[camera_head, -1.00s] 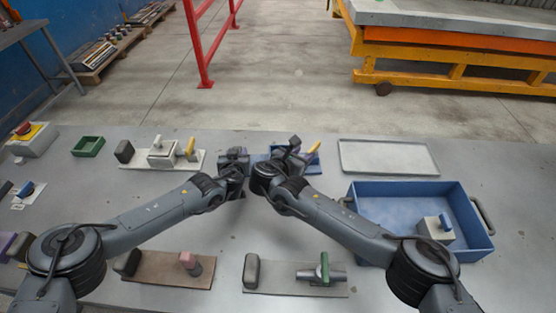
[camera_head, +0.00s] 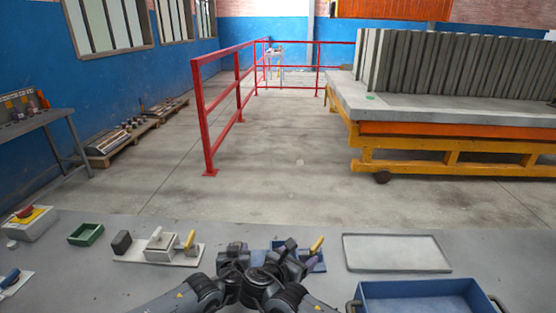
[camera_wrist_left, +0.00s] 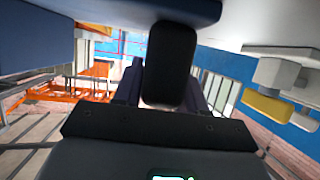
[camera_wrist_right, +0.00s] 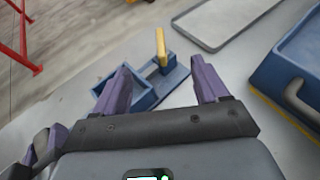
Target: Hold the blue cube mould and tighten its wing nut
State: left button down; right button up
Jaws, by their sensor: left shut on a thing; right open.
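The blue cube mould (camera_head: 318,264) lies at the middle of the table, partly behind my grippers; the right wrist view shows its open-topped box and base (camera_wrist_right: 146,98). Its upright yellow wing nut (camera_head: 317,244) also shows in the right wrist view (camera_wrist_right: 161,45). My left gripper (camera_head: 236,252) is shut on a dark rounded grip block (camera_wrist_left: 171,65), which appears to be at the left end of the mould's base. My right gripper (camera_head: 288,252) is open and empty, its purple fingers (camera_wrist_right: 162,78) apart in front of the mould and not visibly touching the nut.
A white plate with a grey cube mould (camera_head: 158,246) is to the left, beside a green tray (camera_head: 86,235). A flat grey tray (camera_head: 397,252) and a blue bin (camera_head: 425,290) are to the right. My two grippers are very close together.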

jog(key=shift+o, duration=1.2)
jog(key=shift+w, duration=0.25)
jog(key=shift+o, duration=1)
jog(key=w+r+n+t+y, duration=0.1)
jog(key=w+n+y, duration=0.2)
jog(key=w+y, duration=0.3)
jog(key=shift+a+r+t, duration=0.15)
jog(key=shift+a+t, duration=0.25)
jog(key=shift+a, duration=0.05)
jog(key=n+g+y, duration=0.1)
jog(key=y, duration=0.1)
jog(key=s+n+g+y, duration=0.1)
jog(key=y, duration=0.2)
jog(key=s+n+g+y, duration=0.1)
jog(key=g+y, duration=0.1)
jog(key=y, duration=0.1)
jog(key=shift+s+a+r, duration=0.15)
jog(key=shift+a+r, duration=0.1)
jog(key=shift+a, duration=0.1)
jog(key=s+d+n+g+y, duration=0.1)
jog(key=s+d+g+y, duration=0.1)
jog(key=n+t+y, duration=0.1)
jog(key=n+y, duration=0.2)
jog(key=n, duration=0.8)
send_near(319, 243)
jog(key=x, duration=1)
jog(key=shift+w+a+f, duration=0.15)
jog(key=shift+w+a, duration=0.05)
jog(key=shift+a, duration=0.05)
jog(key=shift+t, duration=0.3)
